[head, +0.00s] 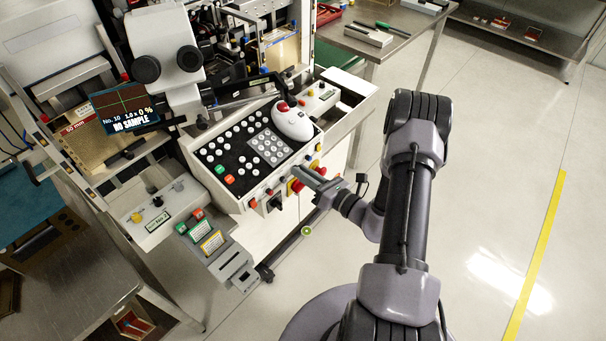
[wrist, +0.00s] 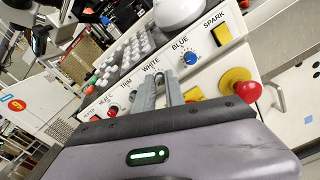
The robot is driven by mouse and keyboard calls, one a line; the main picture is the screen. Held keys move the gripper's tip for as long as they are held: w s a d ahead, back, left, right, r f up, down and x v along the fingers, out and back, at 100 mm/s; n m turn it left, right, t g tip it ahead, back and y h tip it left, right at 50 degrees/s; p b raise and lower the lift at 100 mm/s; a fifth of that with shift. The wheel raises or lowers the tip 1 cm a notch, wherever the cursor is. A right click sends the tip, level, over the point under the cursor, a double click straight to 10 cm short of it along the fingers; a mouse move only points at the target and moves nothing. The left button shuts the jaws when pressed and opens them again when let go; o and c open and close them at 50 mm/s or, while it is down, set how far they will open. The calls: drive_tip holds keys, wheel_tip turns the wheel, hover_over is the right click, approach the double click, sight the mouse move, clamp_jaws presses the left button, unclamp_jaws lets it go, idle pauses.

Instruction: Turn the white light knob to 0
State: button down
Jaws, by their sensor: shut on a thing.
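The white light knob is at the WHITE label on the sloped front panel (wrist: 205,68) in the wrist view. In the head view my gripper (head: 299,172) comes in from the right to the front of the console (head: 240,180), and the knob cannot be made out there.
In the wrist view a blue knob (wrist: 190,58) sits right of my fingers, and a red knob (wrist: 113,110) left. A red mushroom button (wrist: 247,91) on a yellow base sticks out at right. A white mouse-shaped control (head: 292,122) stands on the console top. Floor at right is clear.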

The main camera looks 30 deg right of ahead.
drive_tip(key=shift+n+b, duration=0.3)
drive_tip(key=shift+n, duration=0.8)
drive_tip(key=c, duration=1.4)
unclamp_jaws()
drive_tip(key=p+v, duration=0.4)
drive_tip(key=v, duration=1.3)
drive_tip(key=shift+s, duration=0.2)
drive_tip(key=shift+d, duration=0.1)
